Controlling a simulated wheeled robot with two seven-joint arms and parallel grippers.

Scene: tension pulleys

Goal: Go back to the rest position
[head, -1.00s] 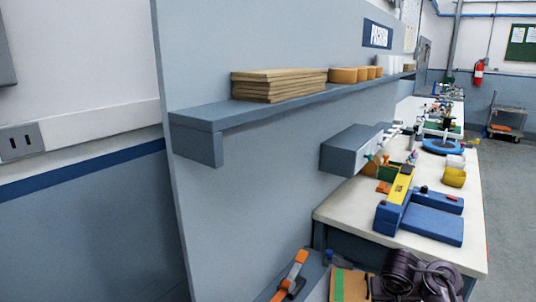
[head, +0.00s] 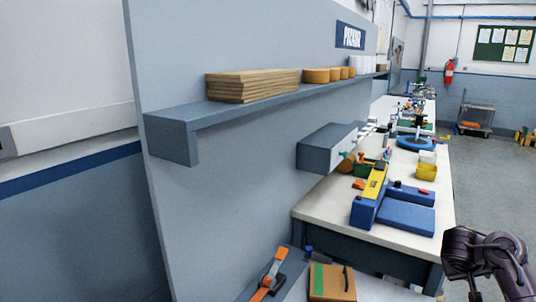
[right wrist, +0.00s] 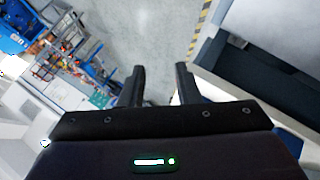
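In the right wrist view my right gripper (right wrist: 160,85) has its two dark fingers apart, with only grey floor between them. It is open and empty. In the head view part of my right arm shows at the lower right corner, beside the workbench; its fingertips cannot be made out there. My left gripper is in neither view.
A white workbench (head: 322,208) bears a blue and yellow fixture (head: 372,190). A grey panel holds a shelf (head: 185,122) with stacked boards (head: 252,85). A cardboard box (head: 332,283) sits lower down. Floor (head: 490,190) right of the bench is clear.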

